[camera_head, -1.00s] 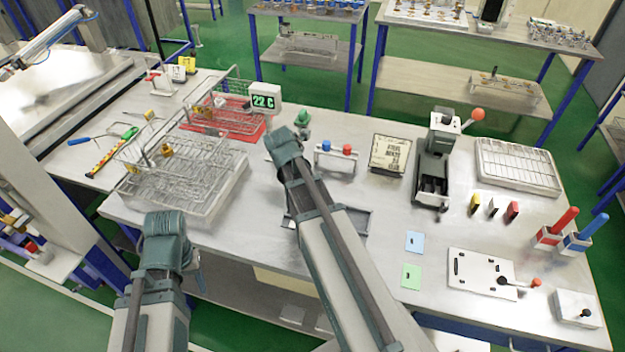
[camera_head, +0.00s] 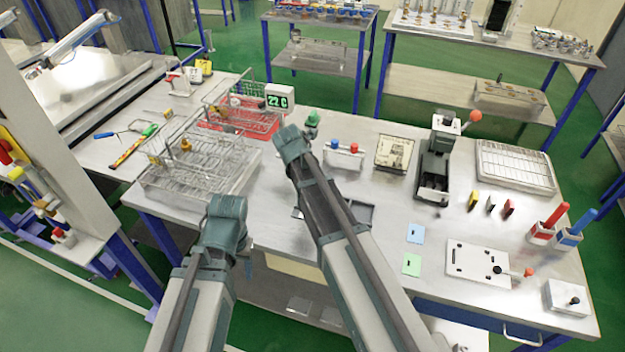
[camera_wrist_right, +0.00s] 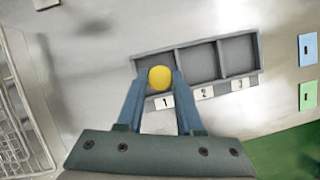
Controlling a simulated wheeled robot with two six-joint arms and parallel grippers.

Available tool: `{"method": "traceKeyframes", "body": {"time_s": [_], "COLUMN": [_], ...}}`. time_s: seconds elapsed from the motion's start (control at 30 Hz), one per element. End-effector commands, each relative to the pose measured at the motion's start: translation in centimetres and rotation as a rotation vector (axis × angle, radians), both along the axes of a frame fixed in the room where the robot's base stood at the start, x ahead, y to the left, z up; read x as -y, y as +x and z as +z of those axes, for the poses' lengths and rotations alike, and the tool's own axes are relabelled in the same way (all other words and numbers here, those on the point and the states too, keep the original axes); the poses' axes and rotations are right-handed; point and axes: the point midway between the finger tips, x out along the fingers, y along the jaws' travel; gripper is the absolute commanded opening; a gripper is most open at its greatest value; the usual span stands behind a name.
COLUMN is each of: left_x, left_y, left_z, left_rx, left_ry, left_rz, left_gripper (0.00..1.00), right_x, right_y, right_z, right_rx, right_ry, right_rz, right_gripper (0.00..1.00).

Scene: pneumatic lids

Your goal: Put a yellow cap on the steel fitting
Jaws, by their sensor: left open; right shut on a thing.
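My right gripper (camera_wrist_right: 159,88) is shut on a round yellow cap (camera_wrist_right: 159,77), seen in the right wrist view. It holds the cap over the compartment labelled 1 of a grey three-compartment tray (camera_wrist_right: 222,90). In the head view my right arm hides its own jaws, the cap and most of this tray (camera_head: 361,214). My left gripper (camera_head: 246,262) is at the front edge of the bench, open, its jaws mostly hidden behind its own wrist. I cannot make out a steel fitting for certain; wire baskets (camera_head: 190,172) at the left hold small brass-coloured parts.
A red tray (camera_head: 240,122) with a wire basket and a 22 C display (camera_head: 279,97) stand behind. A rack with blue and red tops (camera_head: 343,154), a lever press (camera_head: 433,170) and a white plate (camera_head: 477,262) stand to the right. Blue and green cards lie on clear bench.

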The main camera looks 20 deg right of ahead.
Motion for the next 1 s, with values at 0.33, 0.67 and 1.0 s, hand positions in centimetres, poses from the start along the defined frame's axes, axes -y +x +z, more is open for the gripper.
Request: {"method": "traceKeyframes", "body": {"time_s": [0.33,0.67,1.0], "left_x": [0.0,0.0,0.0], "left_y": [0.0,0.0,0.0], "left_z": [-1.8,-3.1,-3.0], "left_rx": [0.000,0.000,0.000], "left_ry": [0.000,0.000,0.000], "left_rz": [0.001,0.001,0.001], "left_gripper": [0.57,0.57,0.57], "right_x": [0.0,0.0,0.0], "right_y": [0.0,0.0,0.0], "right_z": [-1.8,-3.1,-3.0], "right_rx": [0.001,0.001,0.001], "right_ry": [0.001,0.001,0.001], "right_rz": [0.000,0.000,0.000], "right_gripper": [0.00,0.00,0.00]}}
